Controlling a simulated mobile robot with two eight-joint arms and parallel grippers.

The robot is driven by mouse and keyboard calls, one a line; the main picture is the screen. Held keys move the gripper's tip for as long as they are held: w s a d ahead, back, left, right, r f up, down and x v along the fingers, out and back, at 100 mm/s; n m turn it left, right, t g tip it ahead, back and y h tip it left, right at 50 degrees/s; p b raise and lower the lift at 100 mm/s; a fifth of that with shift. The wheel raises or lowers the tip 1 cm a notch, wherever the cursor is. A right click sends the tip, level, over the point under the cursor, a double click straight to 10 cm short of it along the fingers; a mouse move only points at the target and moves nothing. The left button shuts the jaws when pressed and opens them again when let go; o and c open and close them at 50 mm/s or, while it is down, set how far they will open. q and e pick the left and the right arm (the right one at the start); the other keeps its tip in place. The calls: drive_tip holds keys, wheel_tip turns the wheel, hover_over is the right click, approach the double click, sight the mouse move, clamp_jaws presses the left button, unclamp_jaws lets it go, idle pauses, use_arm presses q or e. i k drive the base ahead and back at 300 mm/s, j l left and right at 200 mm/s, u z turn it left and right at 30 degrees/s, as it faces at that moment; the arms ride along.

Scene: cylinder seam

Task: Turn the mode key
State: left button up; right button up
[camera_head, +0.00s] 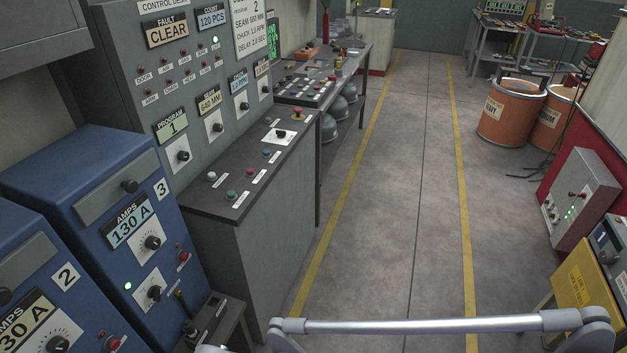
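The control desk (240,163) stands left of centre, with a sloping dark top below a grey upright panel (200,80). On its top is a dark knob or key switch (281,133) on a white plate, which may be the mode key. Its label is too small to read, and I cannot tell which way it points. Coloured buttons sit around it, including a red one (297,113) and a green one (231,195). Neither of my grippers can be made out in view.
Blue power units (92,185) stand at the left, close to the desk. A grey bar (430,326) crosses the bottom right. The floor between the yellow lines is clear. Orange drums (512,112) stand at the back right, and a grey box (580,198) is at the right.

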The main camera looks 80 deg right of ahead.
sight(281, 135)
drive_tip(key=z, duration=2.15)
drive_tip(key=i+l+u, duration=0.1)
drive_tip(key=u, duration=0.25)
drive_tip(key=i+l+u, duration=0.15)
drive_tip(key=u, duration=0.25)
drive_tip(key=i+l+u, duration=0.15)
drive_tip(key=u, duration=0.2)
drive_tip(key=i+l+u, duration=0.1)
drive_tip(key=l, duration=0.25)
drive_tip(key=i+l+u, duration=0.1)
drive_tip(key=l, duration=0.25)
drive_tip(key=i+l+u, duration=0.1)
drive_tip(key=i+l, duration=0.15)
drive_tip(key=l, duration=0.15)
